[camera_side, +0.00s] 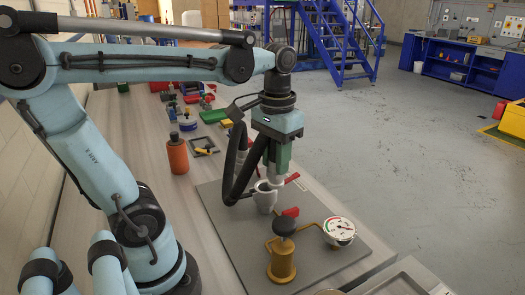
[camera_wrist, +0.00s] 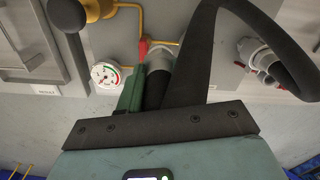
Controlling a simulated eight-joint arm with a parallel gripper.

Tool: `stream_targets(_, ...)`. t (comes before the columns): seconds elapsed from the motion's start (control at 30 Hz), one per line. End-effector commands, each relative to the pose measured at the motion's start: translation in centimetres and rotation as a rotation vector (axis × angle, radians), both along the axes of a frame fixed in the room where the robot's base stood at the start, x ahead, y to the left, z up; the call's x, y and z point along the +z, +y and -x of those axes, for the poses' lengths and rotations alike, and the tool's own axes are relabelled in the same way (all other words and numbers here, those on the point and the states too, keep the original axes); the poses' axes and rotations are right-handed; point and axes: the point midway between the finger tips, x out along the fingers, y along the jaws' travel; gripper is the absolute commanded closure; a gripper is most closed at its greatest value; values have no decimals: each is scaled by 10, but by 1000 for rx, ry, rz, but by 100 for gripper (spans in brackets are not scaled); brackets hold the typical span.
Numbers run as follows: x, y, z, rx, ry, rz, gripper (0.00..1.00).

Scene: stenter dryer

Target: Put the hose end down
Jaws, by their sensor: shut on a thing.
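My gripper (camera_side: 275,172) points down over the grey plate (camera_side: 225,235), its green fingers shut on the end of a black hose (camera_side: 236,165). In the wrist view the hose (camera_wrist: 205,45) loops out from the gripper to a grey fitting (camera_wrist: 262,52) at the right. A pale grey fitting (camera_wrist: 160,60) shows at the tip of the held end; I cannot tell whether the two touch. In the side view a pale fitting (camera_side: 264,197) stands on the plate below and left of the fingers. The fingertips are partly hidden by the hose.
A brass valve body with a black knob (camera_side: 284,226) and a round gauge (camera_side: 340,231) stand on the plate's near side, with brass piping and a red lever (camera_side: 290,212). An orange bottle (camera_side: 177,155) stands on the table to the left. The plate's left part is bare.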

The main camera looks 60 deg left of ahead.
Motion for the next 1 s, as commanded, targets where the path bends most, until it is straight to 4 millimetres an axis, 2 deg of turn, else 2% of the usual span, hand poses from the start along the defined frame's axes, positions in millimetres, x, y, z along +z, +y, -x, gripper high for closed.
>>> stream_targets(0.03, 6, -11, 2, -8, 0, 0, 100)
stream_targets(0.2, 20, -34, 5, -4, 0, 0, 100)
stream_targets(0.33, 26, -42, 6, 2, 0, 0, 100)
stream_targets(0.47, 31, -39, -1, 58, 0, 0, 100)
stream_targets(0.57, 34, -25, -15, 157, 0, 0, 100)
stream_targets(0.67, 36, -3, -35, 299, 1, 0, 100)
stream_targets(0.87, 34, 56, -71, 613, 1, 1, 100)
stream_targets(1.0, 27, 103, -89, 830, 2, 2, 100)
